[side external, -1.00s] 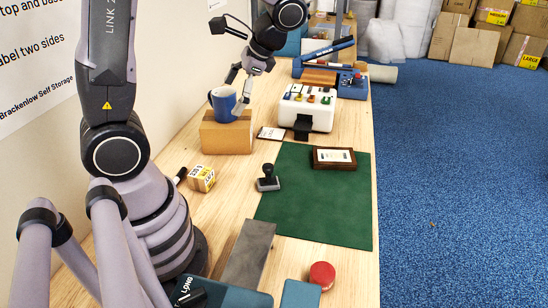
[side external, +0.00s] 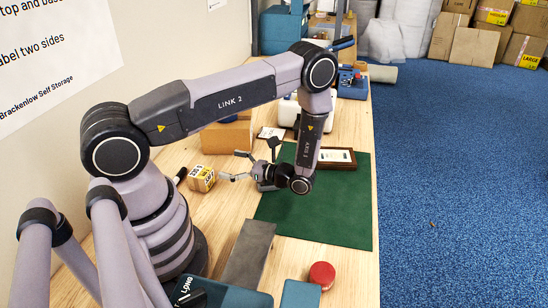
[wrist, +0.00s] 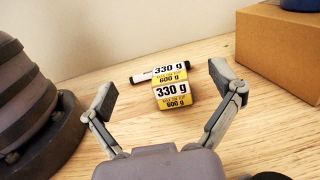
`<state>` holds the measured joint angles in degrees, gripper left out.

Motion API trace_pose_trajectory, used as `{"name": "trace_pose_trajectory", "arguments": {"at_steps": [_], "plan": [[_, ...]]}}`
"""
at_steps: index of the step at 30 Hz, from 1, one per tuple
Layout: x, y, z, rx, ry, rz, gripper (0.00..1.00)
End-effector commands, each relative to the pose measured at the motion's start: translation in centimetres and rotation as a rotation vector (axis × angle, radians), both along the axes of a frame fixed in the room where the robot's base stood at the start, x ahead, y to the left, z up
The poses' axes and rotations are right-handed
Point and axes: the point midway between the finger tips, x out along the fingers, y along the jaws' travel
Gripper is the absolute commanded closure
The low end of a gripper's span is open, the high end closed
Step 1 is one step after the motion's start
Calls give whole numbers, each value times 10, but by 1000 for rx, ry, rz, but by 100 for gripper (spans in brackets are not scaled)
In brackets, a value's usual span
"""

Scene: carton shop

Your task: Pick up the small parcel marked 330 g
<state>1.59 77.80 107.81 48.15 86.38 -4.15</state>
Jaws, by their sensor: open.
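The small parcel (wrist: 172,88) sits on the wooden table, with white and yellow labels reading 330 g and 600 g in the wrist view. It also shows in the side external view (side external: 201,179), left of my gripper (side external: 240,165). In the wrist view my gripper (wrist: 166,98) is open, its fingers spread wide on either side of the parcel in the picture. The parcel lies ahead of the fingertips and nothing is between them. In the side view the fingers point left toward the parcel and appear apart from it.
A marker (wrist: 148,75) lies just behind the parcel. A brown carton (wrist: 282,48) stands to the right in the wrist view. A grey bar (side external: 248,254) and red round item (side external: 322,275) lie nearer the front.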

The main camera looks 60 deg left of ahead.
Motion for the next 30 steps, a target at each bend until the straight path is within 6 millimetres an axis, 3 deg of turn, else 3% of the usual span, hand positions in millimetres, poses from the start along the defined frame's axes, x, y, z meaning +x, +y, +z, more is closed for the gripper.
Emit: {"name": "trace_pose_trajectory", "arguments": {"at_steps": [3,9,17,24,30], "plan": [[-1,0,-28,-1,2,1,9],[-1,0,-62,-1,0,2,9],[-16,17,-60,-2,1,6,9],[-42,48,-60,-2,1,6,9],[-50,57,-60,-2,-1,3,9]]}}
